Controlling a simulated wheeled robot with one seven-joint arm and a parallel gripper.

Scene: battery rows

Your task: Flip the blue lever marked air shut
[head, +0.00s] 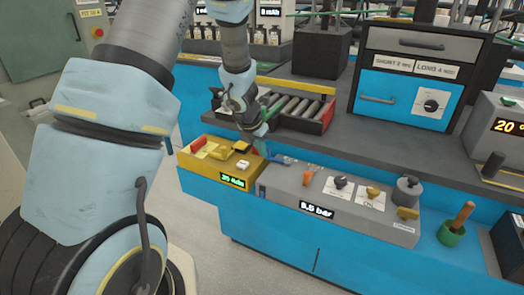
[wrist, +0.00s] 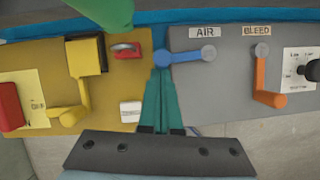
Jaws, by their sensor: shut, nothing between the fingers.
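The blue lever (wrist: 185,56) is on the grey panel, below the AIR label (wrist: 205,33). Its round pivot is at the right end, and its arm points left past the panel's left edge to a round knob in the wrist view. It also shows in the head view (head: 279,160), partly behind my gripper. My gripper (wrist: 163,76) has its teal fingers shut and empty. The fingertips are just below the lever's knob in the wrist view; I cannot tell whether they touch it. In the head view my gripper (head: 260,147) is over the gap between the yellow and grey boxes.
The yellow box (head: 222,165) at left carries a yellow lever (wrist: 75,110) and a red block (wrist: 10,106). A roller tray (head: 300,108) stands behind.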

